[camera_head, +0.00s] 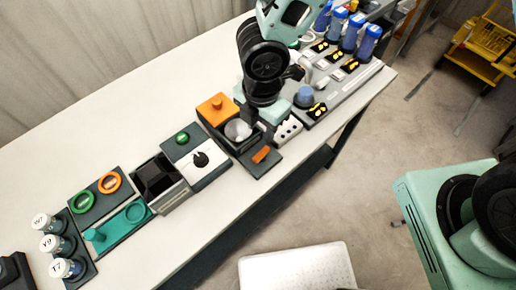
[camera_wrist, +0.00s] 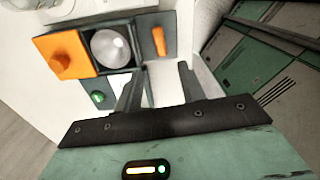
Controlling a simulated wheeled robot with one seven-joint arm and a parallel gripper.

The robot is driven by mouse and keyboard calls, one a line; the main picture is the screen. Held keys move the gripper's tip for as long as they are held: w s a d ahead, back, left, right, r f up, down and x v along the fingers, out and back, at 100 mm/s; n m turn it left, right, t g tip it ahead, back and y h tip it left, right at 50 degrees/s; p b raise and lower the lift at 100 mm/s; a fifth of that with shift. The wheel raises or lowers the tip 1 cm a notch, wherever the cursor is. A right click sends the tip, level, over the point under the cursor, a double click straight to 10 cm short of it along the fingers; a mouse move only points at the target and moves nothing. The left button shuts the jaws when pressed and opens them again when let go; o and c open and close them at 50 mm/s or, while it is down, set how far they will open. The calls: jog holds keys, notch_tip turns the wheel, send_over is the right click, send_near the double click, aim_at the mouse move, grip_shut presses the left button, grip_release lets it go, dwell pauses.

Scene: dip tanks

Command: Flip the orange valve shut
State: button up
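The orange valve handle (camera_wrist: 158,40) is a short lever on a dark plate in the wrist view, just beyond my fingertips. It also shows in the head view as a small orange bar (camera_head: 261,155) on the front of the dark tank unit. My gripper (camera_wrist: 161,73) is open, its two fingers apart with nothing between them. It points toward the valve and does not touch it as far as I can see. In the head view my arm hangs over the unit and the fingertips are mostly hidden.
Beside the valve is a dark tank (camera_wrist: 128,65) with a silvery round thing in it and an orange block with a knob (camera_wrist: 62,62). A white unit with a black dial (camera_head: 201,160) stands left. Blue-capped bottles (camera_head: 353,30) stand at the far right. Bare table lies behind.

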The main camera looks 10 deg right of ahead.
aim_at(260, 153)
notch_tip(260, 153, down, 12)
jog(key=shift+r+b, duration=0.25)
jog(key=shift+b, duration=0.25)
grip_shut()
